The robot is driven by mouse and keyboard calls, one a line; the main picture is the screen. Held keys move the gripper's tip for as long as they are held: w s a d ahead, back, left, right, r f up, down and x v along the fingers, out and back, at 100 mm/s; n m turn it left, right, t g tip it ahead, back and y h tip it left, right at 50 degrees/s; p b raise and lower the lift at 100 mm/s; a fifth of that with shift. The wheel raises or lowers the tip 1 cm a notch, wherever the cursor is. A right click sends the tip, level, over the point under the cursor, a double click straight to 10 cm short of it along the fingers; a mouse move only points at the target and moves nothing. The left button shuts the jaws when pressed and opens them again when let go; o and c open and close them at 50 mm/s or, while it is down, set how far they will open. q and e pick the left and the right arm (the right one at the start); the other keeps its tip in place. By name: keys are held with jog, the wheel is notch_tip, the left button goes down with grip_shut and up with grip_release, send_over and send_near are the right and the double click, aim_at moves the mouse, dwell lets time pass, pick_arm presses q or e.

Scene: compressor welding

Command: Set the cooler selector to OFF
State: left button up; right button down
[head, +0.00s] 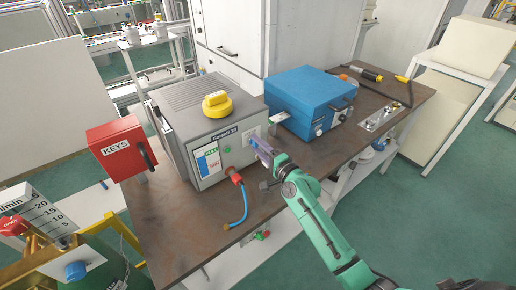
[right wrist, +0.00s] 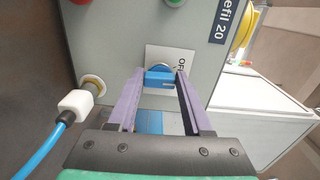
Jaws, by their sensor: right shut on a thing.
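The cooler (head: 205,115) is a grey box on the brown bench, with a yellow cap on top and a labelled front. Its selector shows in the right wrist view as a blue knob (right wrist: 159,77) on a white plate (right wrist: 168,55) with partly visible "OF" lettering. My right gripper (right wrist: 160,74) has its lavender fingers on either side of the knob and is shut on it. In the head view my right gripper (head: 258,147) is at the lower right of the cooler's front and hides the knob. The exact pointing of the knob is hard to tell. My left gripper is not in view.
A blue box (head: 308,92) stands just right of the cooler. A red KEYS box (head: 115,146) is at its left. A blue hose with a white connector (right wrist: 76,103) plugs into the front beside my right gripper. The bench front is mostly clear.

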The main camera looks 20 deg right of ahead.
jog(key=n+b, duration=0.1)
jog(key=n, duration=0.4)
jog(key=shift+f, duration=0.2)
jog(key=shift+n, duration=0.5)
jog(key=shift+c, duration=1.6)
grip_release()
jog(key=b+v, duration=0.2)
jog(key=v, duration=1.2)
jog(key=shift+s+b, duration=0.25)
jog(key=shift+b, duration=0.1)
